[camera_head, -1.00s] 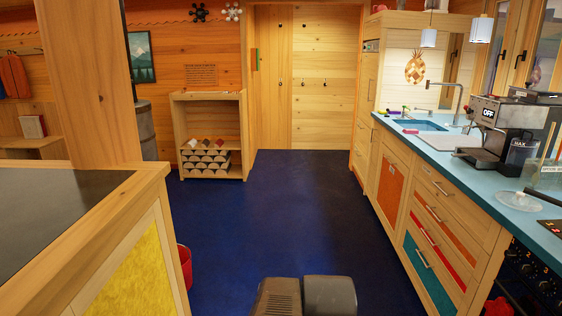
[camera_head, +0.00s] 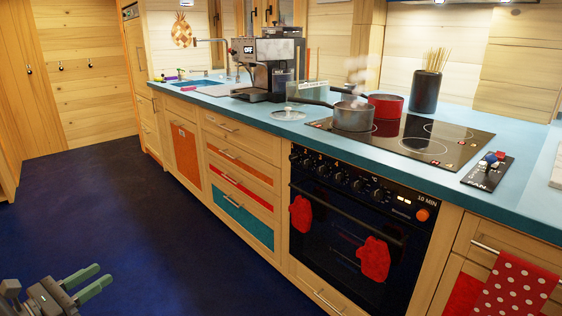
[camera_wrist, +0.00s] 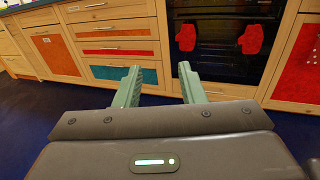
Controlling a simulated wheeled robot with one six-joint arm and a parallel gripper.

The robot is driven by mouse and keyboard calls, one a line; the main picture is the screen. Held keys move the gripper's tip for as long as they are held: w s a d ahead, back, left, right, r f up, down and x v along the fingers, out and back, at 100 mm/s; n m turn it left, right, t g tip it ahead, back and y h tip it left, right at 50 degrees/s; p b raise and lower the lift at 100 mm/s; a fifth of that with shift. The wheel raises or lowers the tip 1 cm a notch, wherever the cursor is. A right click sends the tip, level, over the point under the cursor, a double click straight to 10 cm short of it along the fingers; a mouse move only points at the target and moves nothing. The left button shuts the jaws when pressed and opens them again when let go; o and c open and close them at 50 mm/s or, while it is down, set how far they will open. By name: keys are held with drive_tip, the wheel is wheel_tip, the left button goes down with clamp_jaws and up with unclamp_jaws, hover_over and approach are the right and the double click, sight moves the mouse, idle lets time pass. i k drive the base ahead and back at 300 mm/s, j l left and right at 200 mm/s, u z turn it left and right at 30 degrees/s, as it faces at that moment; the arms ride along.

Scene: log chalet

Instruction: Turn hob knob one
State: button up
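The black oven (camera_head: 345,225) stands in the kitchen counter, with a row of dark hob knobs (camera_head: 322,168) along the top of its front. Small marks stand above the left knobs. Hob knob one appears to be the leftmost knob (camera_head: 296,158), though its label is too small to read. My gripper (camera_head: 104,275) is low at the bottom left, well apart from the oven. Its two green fingers are spread and empty. In the wrist view my gripper (camera_wrist: 158,67) points at the drawers and oven front (camera_wrist: 222,40); the knobs are out of that view.
A steaming grey pot (camera_head: 352,115) and a red pot (camera_head: 385,105) stand on the black hob (camera_head: 415,150). Red mitts (camera_head: 373,259) hang on the oven front. A dotted towel (camera_head: 515,287) hangs at right. The blue floor (camera_head: 130,210) before the drawers is clear.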

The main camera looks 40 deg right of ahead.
sight(293, 157)
drive_tip(key=i+l+z, duration=0.2)
drive_tip(key=l, duration=0.35)
drive_tip(key=i+l+z, duration=0.15)
drive_tip(key=l, duration=0.35)
drive_tip(key=i+l+z, duration=0.2)
drive_tip(key=i+l, duration=0.15)
drive_tip(key=i+l+z, duration=0.15)
drive_tip(key=i+l, duration=0.15)
drive_tip(key=l, duration=0.25)
